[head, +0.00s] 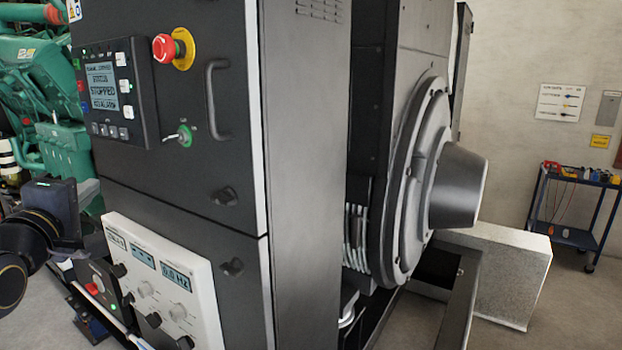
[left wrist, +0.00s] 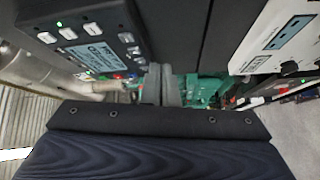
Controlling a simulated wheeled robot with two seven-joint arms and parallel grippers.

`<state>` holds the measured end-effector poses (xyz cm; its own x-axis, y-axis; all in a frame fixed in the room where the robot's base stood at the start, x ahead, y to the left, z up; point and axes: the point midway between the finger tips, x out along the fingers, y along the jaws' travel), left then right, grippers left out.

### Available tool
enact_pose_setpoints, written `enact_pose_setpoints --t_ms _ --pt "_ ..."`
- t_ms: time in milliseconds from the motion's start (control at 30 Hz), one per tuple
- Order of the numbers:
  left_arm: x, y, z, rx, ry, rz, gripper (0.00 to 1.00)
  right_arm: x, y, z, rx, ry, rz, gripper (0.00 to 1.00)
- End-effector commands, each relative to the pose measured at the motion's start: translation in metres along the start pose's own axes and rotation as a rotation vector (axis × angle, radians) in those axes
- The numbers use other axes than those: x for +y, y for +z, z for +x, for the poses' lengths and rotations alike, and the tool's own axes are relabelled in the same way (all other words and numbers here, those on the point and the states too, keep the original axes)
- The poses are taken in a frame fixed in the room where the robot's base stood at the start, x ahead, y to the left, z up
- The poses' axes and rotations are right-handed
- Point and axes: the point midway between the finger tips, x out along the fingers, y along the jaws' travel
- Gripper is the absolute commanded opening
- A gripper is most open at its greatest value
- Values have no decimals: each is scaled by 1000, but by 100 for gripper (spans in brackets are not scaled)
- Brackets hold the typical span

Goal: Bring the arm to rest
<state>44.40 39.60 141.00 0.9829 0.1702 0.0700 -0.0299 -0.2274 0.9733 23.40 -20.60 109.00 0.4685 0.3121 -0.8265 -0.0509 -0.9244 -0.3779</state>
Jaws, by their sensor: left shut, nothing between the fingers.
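My left arm comes in from the left edge of the head view, with the dark left gripper (head: 88,240) close in front of the cabinet, left of the white meter panel (head: 165,285). In the left wrist view its grey fingers (left wrist: 162,86) are together with nothing between them. The fingers look clear of the cabinet, though the exact gap cannot be told. My right gripper is in neither view.
The dark genset cabinet (head: 305,160) carries a control screen (head: 103,88), a red stop button (head: 172,48), a key switch (head: 183,136) and a handle (head: 217,100). Green engine (head: 65,150) stands behind at left. A blue cart (head: 575,205) is far right, with open floor before it.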

Motion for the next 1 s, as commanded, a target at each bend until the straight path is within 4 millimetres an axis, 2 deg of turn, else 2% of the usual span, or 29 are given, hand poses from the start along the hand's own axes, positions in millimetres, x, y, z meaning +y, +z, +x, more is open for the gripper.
enact_pose_setpoints --t_ms 33,100,200,267,400,500,600,733,833,1000 --pt "-26 16 -13 -40 -86 68 0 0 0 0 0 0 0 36" --pt "-62 39 -32 -115 -202 176 0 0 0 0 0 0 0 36" --pt "-109 73 -64 -254 -337 327 0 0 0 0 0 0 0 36" --pt "-135 94 -86 -351 -402 413 0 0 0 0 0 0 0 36" --pt "-189 141 -144 -611 -506 602 0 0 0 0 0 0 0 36" --pt "-220 170 -186 -803 -537 714 0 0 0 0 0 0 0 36" --pt "-242 192 -221 -964 -539 794 0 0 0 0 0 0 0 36" --pt "-257 208 -251 -1102 -523 855 0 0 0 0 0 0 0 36" --pt "-262 213 -261 -1148 -514 876 0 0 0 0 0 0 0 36" --pt "-262 214 -262 -1156 -512 879 0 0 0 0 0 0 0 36"
